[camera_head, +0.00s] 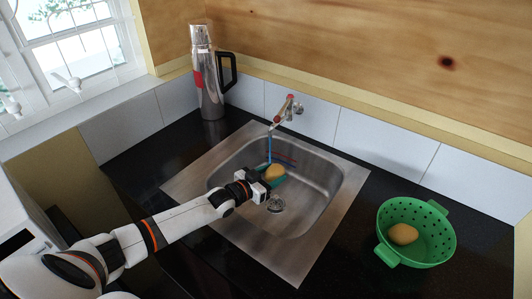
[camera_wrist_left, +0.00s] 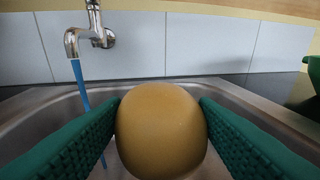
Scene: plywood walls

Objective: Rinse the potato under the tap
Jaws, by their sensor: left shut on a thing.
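A tan potato (camera_head: 275,172) is held over the sink basin in my left gripper (camera_head: 272,180). In the left wrist view the potato (camera_wrist_left: 161,130) sits between two green finger pads that touch it on both sides. The tap (camera_head: 286,108) is on the tiled wall, and a blue stream of water (camera_head: 269,148) falls from its spout. In the left wrist view the tap (camera_wrist_left: 90,35) is at upper left, and the stream (camera_wrist_left: 81,88) passes to the left of the potato, apart from it in that picture. My right gripper is not in view.
The steel sink (camera_head: 318,222) is set in a black counter (camera_head: 345,262). A green colander (camera_head: 440,245) at right holds another potato (camera_head: 403,234). A steel flask (camera_head: 209,90) with a black handle stands behind the sink at left. The counter between sink and colander is clear.

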